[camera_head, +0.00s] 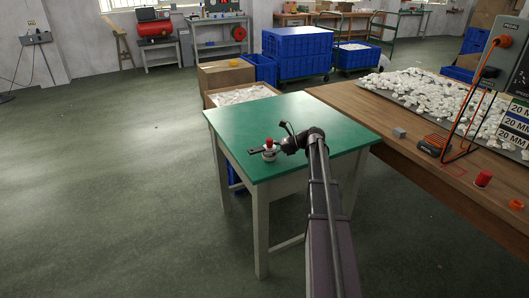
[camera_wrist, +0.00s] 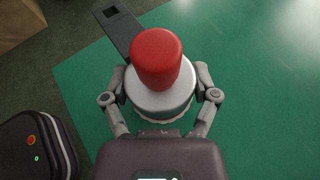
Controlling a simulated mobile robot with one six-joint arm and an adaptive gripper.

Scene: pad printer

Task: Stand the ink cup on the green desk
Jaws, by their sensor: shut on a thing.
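The ink cup (camera_head: 269,156) has a red knob on top and a silver round body. It is upright at the left part of the green desk (camera_head: 300,115). The wrist view shows the ink cup (camera_wrist: 160,98) from above, with a dark flat bar (camera_wrist: 121,30) with a square hole reaching out behind it. My gripper (camera_wrist: 161,101) is shut on the cup, with one finger on each side of its silver body. The cup's underside is hidden, and I cannot tell whether it touches the desk top.
Most of the green desk top is clear. A wooden table (camera_head: 400,110) adjoins it on the right, with a grey cube (camera_head: 399,133), a red cylinder (camera_head: 483,179) and many white pieces (camera_head: 420,88). Cardboard boxes (camera_head: 226,75) and blue crates (camera_head: 297,52) stand behind.

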